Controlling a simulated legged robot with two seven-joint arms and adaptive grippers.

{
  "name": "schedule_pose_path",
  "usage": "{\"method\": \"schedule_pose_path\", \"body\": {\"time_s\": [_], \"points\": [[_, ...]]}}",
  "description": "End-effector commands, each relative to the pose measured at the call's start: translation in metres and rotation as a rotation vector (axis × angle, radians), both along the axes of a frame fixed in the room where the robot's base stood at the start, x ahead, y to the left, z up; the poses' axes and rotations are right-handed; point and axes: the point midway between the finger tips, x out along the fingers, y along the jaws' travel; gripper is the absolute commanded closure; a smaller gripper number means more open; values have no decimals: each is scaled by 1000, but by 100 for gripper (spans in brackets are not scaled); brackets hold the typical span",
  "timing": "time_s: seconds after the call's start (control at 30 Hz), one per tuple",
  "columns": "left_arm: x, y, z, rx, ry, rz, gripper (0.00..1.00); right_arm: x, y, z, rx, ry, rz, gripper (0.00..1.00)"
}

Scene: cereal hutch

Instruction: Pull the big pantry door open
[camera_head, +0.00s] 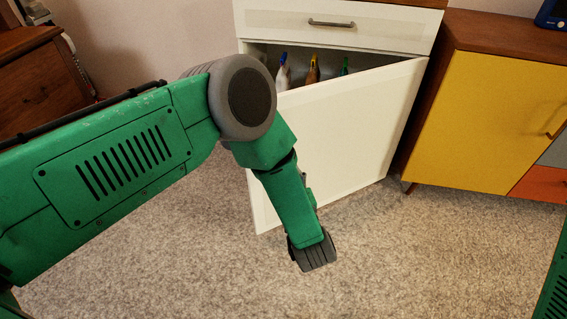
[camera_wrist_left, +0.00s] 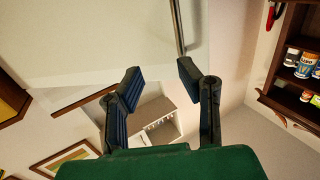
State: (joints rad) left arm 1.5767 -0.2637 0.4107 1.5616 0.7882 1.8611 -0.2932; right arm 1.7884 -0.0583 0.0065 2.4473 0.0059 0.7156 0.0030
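The big white pantry door (camera_head: 345,130) stands partly open in the head view, swung out at its left side, with a gap along its top. My left gripper (camera_head: 313,252) hangs in front of it, over the carpet. In the left wrist view my left gripper (camera_wrist_left: 158,78) is open, its two fingers apart with nothing between the pads. A thin metal bar handle (camera_wrist_left: 178,27) on a pale panel ends close to one fingertip; I cannot tell whether they touch. The door's handle does not show in the head view. My right gripper is in neither view.
Several bottles (camera_head: 312,68) stand inside the cabinet behind the door. A white drawer (camera_head: 285,22) with a metal handle is above. A yellow cabinet (camera_head: 490,120) stands close on the right. Carpet (camera_head: 420,250) in front is clear. The left wrist view shows shelves with cans (camera_wrist_left: 304,64).

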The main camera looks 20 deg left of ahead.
Motion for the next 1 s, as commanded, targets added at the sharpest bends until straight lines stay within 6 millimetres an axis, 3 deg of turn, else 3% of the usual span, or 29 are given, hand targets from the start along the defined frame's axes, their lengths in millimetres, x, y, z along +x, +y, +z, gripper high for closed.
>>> {"method": "schedule_pose_path", "body": {"time_s": [0.1,0.33,0.77,0.87,1.0], "points": [[-24,-16,-1,0,4,-4,68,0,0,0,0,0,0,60],[-57,-37,-2,1,3,-1,68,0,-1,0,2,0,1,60],[-68,-43,-1,0,1,1,68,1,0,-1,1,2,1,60],[-67,-42,-3,-2,8,-8,100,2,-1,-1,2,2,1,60],[-61,-28,-22,-35,97,-109,100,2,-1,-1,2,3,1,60]]}}
